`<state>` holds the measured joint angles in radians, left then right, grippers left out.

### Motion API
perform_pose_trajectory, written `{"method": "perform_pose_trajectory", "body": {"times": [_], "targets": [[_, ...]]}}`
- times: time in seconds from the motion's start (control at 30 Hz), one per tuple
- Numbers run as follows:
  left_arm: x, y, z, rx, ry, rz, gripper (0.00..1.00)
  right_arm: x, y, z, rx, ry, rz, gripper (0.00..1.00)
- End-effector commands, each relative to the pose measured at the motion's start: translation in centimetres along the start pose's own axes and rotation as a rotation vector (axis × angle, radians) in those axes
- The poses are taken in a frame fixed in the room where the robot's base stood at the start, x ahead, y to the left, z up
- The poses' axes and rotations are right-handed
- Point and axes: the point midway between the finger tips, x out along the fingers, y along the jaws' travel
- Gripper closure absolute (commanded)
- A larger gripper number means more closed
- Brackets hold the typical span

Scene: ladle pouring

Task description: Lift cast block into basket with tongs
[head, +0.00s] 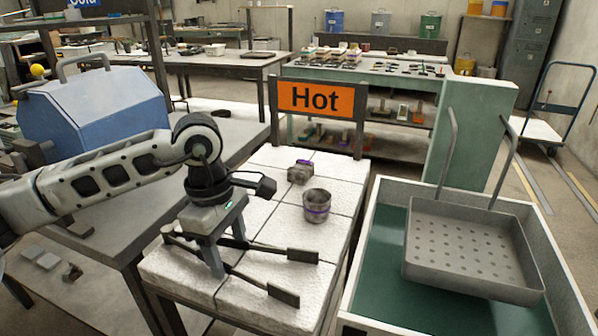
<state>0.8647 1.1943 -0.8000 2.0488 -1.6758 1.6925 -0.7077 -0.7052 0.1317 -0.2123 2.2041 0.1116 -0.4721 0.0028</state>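The cast block (300,174), small, grey and purple-marked, sits on the white tiled hot table (262,207), behind a grey cup. The tongs (272,250) are dark metal with two flat jaw plates spread apart, pointing right, low over the table's near part; whether they touch it is unclear. My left gripper (226,252) points down over the tongs' arms near their hinge end, its fingers wide apart with the arms between or beside them. No firm grip shows. The basket (470,250) is a grey perforated tray with two upright handles, at the right. My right gripper is out of view.
An orange "Hot" sign (316,99) rises at the table's back edge. A pale-walled tank (362,285) with a green inside surrounds the basket. A blue box (95,105) is at left.

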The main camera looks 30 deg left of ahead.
Motion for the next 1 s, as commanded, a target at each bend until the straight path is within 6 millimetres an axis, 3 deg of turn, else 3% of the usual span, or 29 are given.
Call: {"method": "perform_pose_trajectory", "body": {"times": [0.17,0.37,0.8,1.0], "targets": [[-0.9,0.0,0.1,0.0,-0.001,0.002,0.46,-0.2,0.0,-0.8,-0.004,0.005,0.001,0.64],[-4.1,0.1,0.4,0.001,-0.001,0.003,0.46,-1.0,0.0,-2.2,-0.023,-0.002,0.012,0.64],[-10.7,0.1,1.1,0.001,-0.001,0.003,0.46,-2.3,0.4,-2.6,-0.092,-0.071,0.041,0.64],[-12.1,0.0,1.2,0.0,-0.001,0.0,0.46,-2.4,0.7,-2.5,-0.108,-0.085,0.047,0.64]]}}
